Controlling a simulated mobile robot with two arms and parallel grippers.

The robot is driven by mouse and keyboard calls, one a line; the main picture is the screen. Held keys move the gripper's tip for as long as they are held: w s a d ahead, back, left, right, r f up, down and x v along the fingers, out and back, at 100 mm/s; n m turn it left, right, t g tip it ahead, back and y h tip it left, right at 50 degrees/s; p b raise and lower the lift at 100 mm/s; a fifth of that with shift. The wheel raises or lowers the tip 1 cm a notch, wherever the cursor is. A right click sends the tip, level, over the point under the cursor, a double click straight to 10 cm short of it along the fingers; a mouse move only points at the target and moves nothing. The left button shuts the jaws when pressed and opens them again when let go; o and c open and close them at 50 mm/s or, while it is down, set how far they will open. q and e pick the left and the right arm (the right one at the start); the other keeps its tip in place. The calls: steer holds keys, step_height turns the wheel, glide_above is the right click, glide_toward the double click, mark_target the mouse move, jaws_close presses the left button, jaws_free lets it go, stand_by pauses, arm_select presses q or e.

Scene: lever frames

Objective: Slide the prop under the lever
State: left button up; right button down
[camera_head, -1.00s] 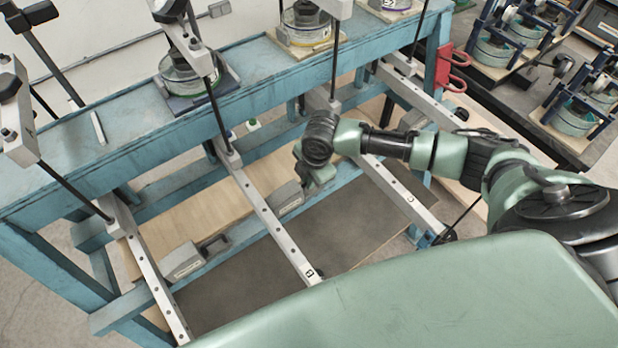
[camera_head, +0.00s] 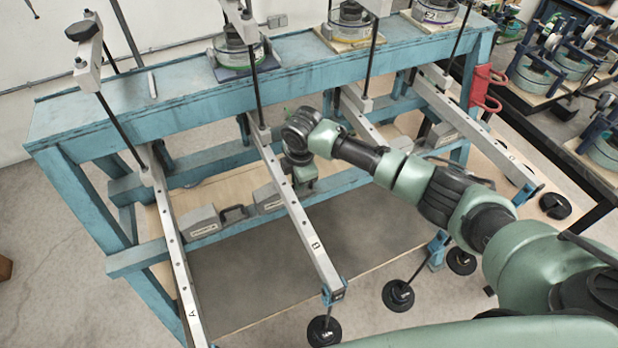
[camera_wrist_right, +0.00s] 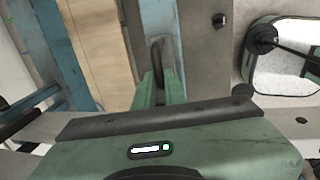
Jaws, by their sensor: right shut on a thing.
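The lever marked B (camera_head: 316,243) is a long pale metal bar sloping from the blue bench toward the front. My right gripper (camera_head: 303,186) is right of lever B, shut on the prop's dark handle. In the right wrist view the handle (camera_wrist_right: 156,58) stands between the green fingers (camera_wrist_right: 160,92). Any contact between prop and bar is hidden. My left gripper is out of view.
Another grey prop (camera_head: 203,222) with a black handle lies close to the left, between lever A (camera_head: 181,270) and lever B. The blue bench frame (camera_head: 150,95) stands behind. More levers stand to the right. The dark mat (camera_head: 250,270) in front is clear.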

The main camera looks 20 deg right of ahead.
steer(key=shift+s+a, duration=0.15)
steer(key=shift+a, duration=0.3)
steer(key=shift+d, duration=0.1)
steer(key=c, duration=1.5)
jaws_free()
steer(key=shift+r, duration=0.1)
steer(key=shift+d+r, duration=0.15)
steer(key=shift+r, duration=0.2)
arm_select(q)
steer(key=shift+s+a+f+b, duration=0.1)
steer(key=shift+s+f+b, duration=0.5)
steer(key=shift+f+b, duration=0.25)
arm_select(e)
steer(key=r, duration=0.3)
steer(key=s+r, duration=0.1)
steer(key=r, duration=0.2)
steer(key=shift+s+r, duration=0.15)
steer(key=shift+r, duration=0.25)
